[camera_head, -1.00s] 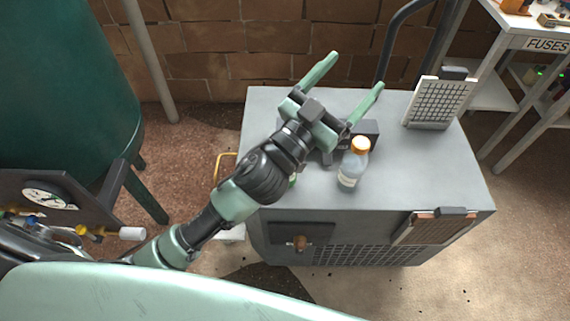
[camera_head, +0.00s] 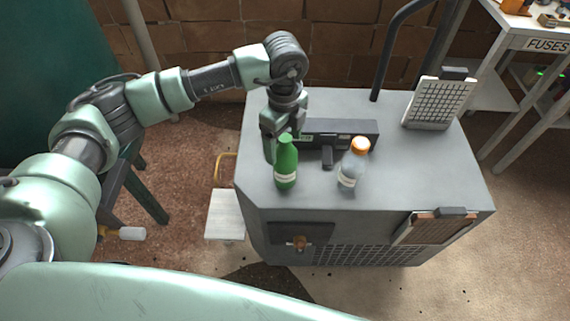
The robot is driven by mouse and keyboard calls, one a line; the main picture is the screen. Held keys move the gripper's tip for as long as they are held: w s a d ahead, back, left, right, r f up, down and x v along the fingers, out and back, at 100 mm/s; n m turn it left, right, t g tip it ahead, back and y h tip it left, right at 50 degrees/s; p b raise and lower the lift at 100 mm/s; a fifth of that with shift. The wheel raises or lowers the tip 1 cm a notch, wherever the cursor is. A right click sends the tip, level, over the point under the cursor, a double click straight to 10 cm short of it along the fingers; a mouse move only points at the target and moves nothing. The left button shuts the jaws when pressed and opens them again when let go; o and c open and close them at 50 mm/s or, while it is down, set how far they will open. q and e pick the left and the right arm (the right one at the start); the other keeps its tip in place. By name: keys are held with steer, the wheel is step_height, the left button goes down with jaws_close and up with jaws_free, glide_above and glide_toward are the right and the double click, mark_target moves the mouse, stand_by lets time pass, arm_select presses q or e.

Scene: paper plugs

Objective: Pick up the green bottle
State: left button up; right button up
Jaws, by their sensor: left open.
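The green bottle (camera_head: 286,168) stands upright on the left part of the grey cabinet top (camera_head: 400,185). It has a pale label band near its base. My left gripper (camera_head: 271,150) points down just behind and to the left of the bottle's neck, with its jaws open. The bottle hides part of the gripper, and I cannot tell whether a finger touches it. My right gripper is not in view.
A clear bottle with an orange cap (camera_head: 353,166) stands to the right of the green one. A dark box-shaped device (camera_head: 345,130) lies behind them. A grille panel (camera_head: 439,103) stands at the back right. The front right of the top is clear.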

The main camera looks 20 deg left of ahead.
arm_select(q)
step_height(320, 180, down, 7)
steer(key=shift+f+p, duration=0.1)
steer(key=shift+p, duration=0.45)
steer(key=shift+w, duration=0.1)
steer(key=c, duration=1.5)
